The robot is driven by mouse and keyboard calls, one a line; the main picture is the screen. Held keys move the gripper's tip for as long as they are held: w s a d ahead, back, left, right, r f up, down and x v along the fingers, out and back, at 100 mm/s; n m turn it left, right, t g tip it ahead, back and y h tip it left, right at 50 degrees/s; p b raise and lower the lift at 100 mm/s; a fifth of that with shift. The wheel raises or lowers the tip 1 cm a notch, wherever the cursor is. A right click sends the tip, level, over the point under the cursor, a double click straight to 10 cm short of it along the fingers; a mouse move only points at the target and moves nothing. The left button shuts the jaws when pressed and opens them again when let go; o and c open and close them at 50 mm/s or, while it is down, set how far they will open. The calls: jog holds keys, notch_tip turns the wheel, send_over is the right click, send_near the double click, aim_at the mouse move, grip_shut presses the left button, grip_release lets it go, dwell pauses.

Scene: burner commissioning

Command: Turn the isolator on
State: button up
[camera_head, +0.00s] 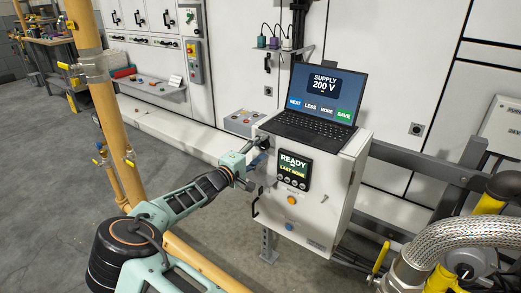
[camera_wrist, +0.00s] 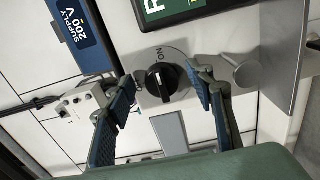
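The isolator is a black rotary knob (camera_wrist: 165,79) on a grey plate marked "ON" in the wrist view. The exact direction of the knob's pointer is hard to tell. My gripper (camera_wrist: 166,88) is open, with one blue finger on each side of the knob. Gaps show between the fingertips and the knob, so it is not clearly gripped. In the head view my gripper (camera_head: 246,168) is at the left edge of the white control box (camera_head: 325,215); the isolator's position cannot be made out clearly there.
A laptop (camera_head: 308,115) showing "SUPPLY 200 V" sits on the box. A display (camera_head: 293,163) on its front reads "READY". A grey switch box (camera_head: 243,122) stands behind. In the wrist view, a metal plate (camera_wrist: 286,50) is close to the right of the gripper.

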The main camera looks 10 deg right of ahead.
jog(key=v, duration=1.2)
